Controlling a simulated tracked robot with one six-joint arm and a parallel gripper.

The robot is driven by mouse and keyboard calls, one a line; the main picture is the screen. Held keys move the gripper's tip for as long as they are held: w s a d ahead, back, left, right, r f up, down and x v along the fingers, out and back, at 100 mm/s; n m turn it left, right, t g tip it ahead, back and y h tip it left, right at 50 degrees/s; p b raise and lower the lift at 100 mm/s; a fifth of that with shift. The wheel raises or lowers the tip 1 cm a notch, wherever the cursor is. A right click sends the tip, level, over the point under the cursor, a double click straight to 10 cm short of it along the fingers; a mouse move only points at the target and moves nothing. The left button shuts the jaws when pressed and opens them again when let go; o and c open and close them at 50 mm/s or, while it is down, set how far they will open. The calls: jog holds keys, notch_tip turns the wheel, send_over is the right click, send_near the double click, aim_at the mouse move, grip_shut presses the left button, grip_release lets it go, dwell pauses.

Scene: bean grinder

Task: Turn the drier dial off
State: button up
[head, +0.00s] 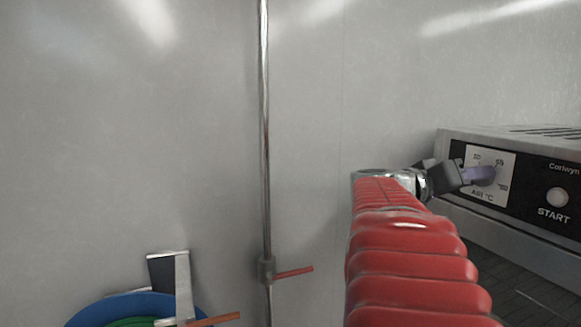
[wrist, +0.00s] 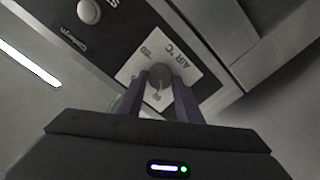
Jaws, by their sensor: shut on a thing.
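The drier (head: 500,140) is a grey metal unit with a black front panel at the right of the head view. Its white dial plate (head: 508,165) reads "AIR °C". In the wrist view the dial (wrist: 160,76) is a dark round knob on that plate, which appears tilted. My gripper (head: 484,175) has purple fingers and reaches the plate from the left. In the wrist view my gripper (wrist: 158,100) has one finger on each side of the knob and is shut on it. The fingers hide the knob in the head view.
A round START button (head: 557,197) sits right of the dial; it also shows in the wrist view (wrist: 88,11). A vertical metal pipe (head: 265,130) with a red lever (head: 294,272) stands mid-view. A blue round container (head: 85,315) is at lower left.

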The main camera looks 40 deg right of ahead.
jog(key=n, duration=1.1)
jog(key=shift+w+d+f, duration=0.1)
jog(key=shift+w+f, duration=0.1)
dwell(0.4)
jog(key=o, duration=1)
jog(key=shift+o, duration=0.2)
jog(key=v, duration=1.4)
jog(key=shift+d, duration=0.1)
